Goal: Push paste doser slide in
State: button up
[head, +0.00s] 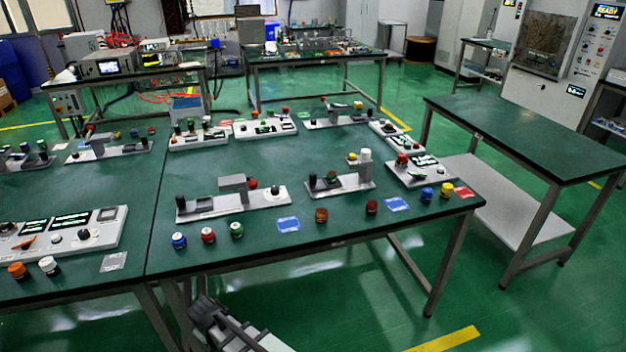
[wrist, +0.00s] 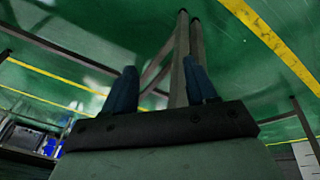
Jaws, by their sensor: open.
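Two grey bench fixtures stand near the front of the green table, a left fixture (head: 234,199) with a raised block and dark knob, and a right fixture (head: 340,184) with a similar block and a white-topped post. I cannot tell which one is the paste doser, and no slide is clearly distinguishable. My gripper (wrist: 161,88) shows two blue-black fingers spread apart with nothing between them. In the head view, part of my arm is low at the bottom, in front of the table edge and apart from both fixtures. The wrist view shows no fixture.
Small jars, including a blue one (head: 179,240) and a brown one (head: 321,215), line the table's front edge with blue cards (head: 288,224). A control panel (head: 60,232) sits left. Table legs (wrist: 180,60) and green floor show beyond my fingers. A second table (head: 530,135) stands right.

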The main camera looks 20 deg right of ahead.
jog(key=w+a+r+n+t+y, duration=0.2)
jog(key=a+r, duration=0.9)
jog(key=w+a+r+n+t+y, duration=0.2)
jog(key=a+r, duration=0.9)
jog(key=a, duration=0.1)
jog(key=w+r+m, duration=0.2)
jog(key=w+r, duration=0.9)
jog(key=r, duration=0.1)
jog(key=w+d+r+m+h, duration=0.2)
jog(key=w+d+r+m, duration=0.1)
jog(key=w+d, duration=0.6)
jog(key=m+g+h, duration=0.2)
jog(key=m+g, duration=0.5)
jog(key=m, duration=0.3)
send_over(313, 174)
notch_tip(313, 174, down, 13)
jog(key=shift+w+f, duration=0.1)
jog(key=shift+f, duration=0.05)
